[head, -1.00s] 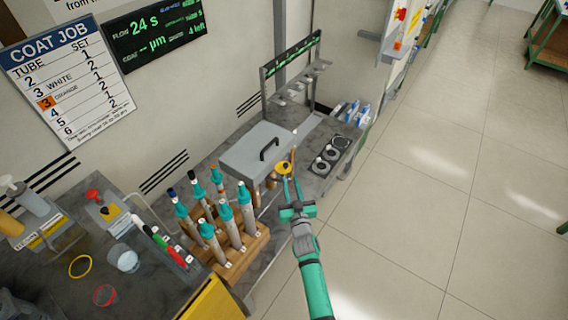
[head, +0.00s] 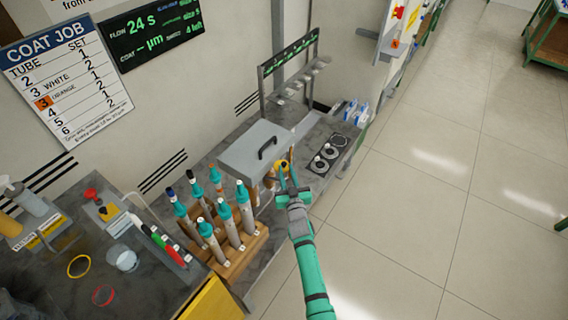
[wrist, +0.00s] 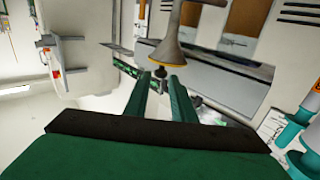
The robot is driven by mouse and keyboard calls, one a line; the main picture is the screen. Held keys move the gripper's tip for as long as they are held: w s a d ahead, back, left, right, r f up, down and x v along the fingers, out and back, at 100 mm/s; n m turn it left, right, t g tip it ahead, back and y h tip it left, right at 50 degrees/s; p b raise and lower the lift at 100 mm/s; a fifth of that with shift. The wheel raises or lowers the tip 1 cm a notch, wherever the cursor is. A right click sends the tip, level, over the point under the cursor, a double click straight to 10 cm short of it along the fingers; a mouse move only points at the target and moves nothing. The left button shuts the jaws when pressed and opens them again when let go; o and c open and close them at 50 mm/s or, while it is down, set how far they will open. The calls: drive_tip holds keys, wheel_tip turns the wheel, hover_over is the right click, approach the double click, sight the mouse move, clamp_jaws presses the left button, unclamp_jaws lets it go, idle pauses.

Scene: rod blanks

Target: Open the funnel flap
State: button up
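The yellow funnel (head: 283,165) is beside the front right corner of a grey lidded box, just beyond my fingertips. My gripper (head: 287,180) is open, with nothing seen held. Its two green fingers (wrist: 158,82) stand apart in the wrist view; contact with the knob cannot be told.
The grey box (head: 255,148) with a black handle stands behind the funnel. A wooden rack (head: 238,250) of teal-topped tubes is to the left of my arm. A panel with round black parts (head: 329,156) is to the right.

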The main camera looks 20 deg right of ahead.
sight(284, 165)
drive_tip(key=shift+w+d, duration=0.15)
drive_tip(key=shift+w, duration=1)
drive_tip(key=shift+w+d, duration=0.1)
drive_tip(key=shift+w, duration=1)
clamp_jaws()
